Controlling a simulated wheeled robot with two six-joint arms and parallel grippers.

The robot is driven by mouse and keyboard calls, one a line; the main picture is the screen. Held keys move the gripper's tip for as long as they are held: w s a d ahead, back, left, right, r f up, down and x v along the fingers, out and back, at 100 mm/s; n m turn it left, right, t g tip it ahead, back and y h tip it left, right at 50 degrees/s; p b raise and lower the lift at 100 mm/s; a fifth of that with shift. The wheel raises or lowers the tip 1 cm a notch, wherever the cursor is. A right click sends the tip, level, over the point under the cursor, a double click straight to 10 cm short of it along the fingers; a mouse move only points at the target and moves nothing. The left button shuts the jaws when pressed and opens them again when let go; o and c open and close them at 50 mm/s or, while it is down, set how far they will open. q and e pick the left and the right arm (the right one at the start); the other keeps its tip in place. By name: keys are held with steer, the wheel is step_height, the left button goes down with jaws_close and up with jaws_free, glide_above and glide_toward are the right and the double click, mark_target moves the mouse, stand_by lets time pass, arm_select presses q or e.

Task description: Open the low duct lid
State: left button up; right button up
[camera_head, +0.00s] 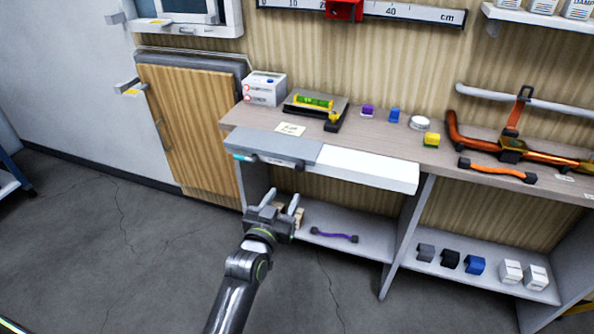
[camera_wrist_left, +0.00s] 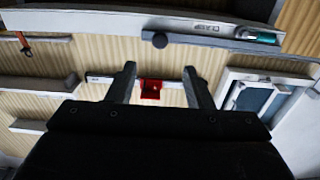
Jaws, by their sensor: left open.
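A long duct runs along the front edge of the workbench. Its left part carries a grey lid (camera_head: 275,146), which looks closed, with a dark handle on its front face and a teal piece at its left end. The duct's right part is white (camera_head: 365,168). My left gripper (camera_head: 281,200) is open and empty, in front of and below the grey lid, apart from it. In the left wrist view, its two fingers (camera_wrist_left: 168,78) stand apart with nothing between them. The duct front (camera_wrist_left: 110,22) spans the top there, with a round dark knob and a teal piece. My right gripper is not in view.
The benchtop (camera_head: 375,140) holds a white box (camera_head: 264,90), a spirit level (camera_head: 314,101), small coloured blocks and copper pipe. The lower shelf (camera_head: 370,246) has a purple cable (camera_head: 334,235) and several blocks. A wooden cabinet door (camera_head: 195,125) stands left. Floor in front is clear.

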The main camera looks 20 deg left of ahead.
mark_target(299, 169)
arm_select(q)
steer(key=w, duration=1)
steer(key=shift+w+d+b, duration=0.15)
steer(key=shift+w+b, duration=0.15)
steer(key=shift+b, duration=0.1)
jaws_close()
